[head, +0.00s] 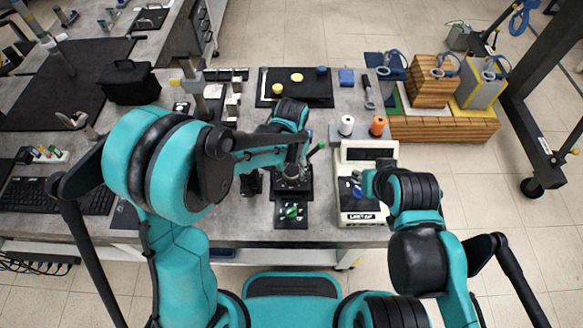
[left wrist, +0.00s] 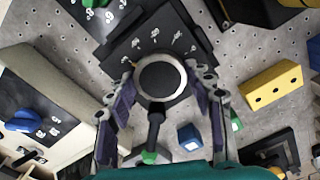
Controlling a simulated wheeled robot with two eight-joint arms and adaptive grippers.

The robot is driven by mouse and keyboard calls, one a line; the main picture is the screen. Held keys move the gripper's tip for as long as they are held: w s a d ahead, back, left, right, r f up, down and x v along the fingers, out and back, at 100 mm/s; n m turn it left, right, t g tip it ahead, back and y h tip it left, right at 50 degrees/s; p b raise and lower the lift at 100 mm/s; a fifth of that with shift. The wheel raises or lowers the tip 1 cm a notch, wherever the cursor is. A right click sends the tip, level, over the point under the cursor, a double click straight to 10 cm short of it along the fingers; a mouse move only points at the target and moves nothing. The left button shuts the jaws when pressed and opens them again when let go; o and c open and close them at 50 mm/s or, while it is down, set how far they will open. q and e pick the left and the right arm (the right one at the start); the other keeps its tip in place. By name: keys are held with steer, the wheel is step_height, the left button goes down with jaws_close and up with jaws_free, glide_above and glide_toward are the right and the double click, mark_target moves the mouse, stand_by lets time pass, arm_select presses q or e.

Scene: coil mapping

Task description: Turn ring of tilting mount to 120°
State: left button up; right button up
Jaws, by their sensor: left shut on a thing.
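The tilting mount (head: 293,182) stands on the bench in front of me, mostly under my left gripper (head: 292,160). In the left wrist view its silver ring (left wrist: 160,60) surrounds a dark centre. A dark plate with white scale marks (left wrist: 155,35) lies beyond the ring. A black lever with a green tip (left wrist: 151,156) points from the ring toward the camera. The fingers of my left gripper (left wrist: 160,78) are on both sides of the ring, shut on it. The scale figures are too small to read surely. My right gripper (head: 362,182) is by a pale device; its fingers are unclear.
The pale device (head: 354,216) with a blue knob (head: 357,192) stands just right of the mount. A dark plate with a green knob (head: 291,211) lies in front. Two spools (head: 347,124) stand behind. A yellow block (left wrist: 271,87) and blue cube (left wrist: 190,137) lie near the mount.

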mark_target(291, 170)
arm_select(q)
steer(key=o, duration=1.2)
steer(key=shift+c, duration=0.2)
step_height(291, 170, up, 12)
steer(key=s+a+r+n+t, duration=0.1)
steer(key=s+a+n+t, duration=0.1)
steer(key=s+a, duration=0.3)
steer(key=s+a+r+n+t+b, duration=0.1)
steer(key=s+a+n+t, duration=0.2)
steer(key=a, duration=0.9)
steer(key=s+t, duration=0.2)
steer(key=s, duration=0.1)
steer(key=shift+a+r, duration=0.25)
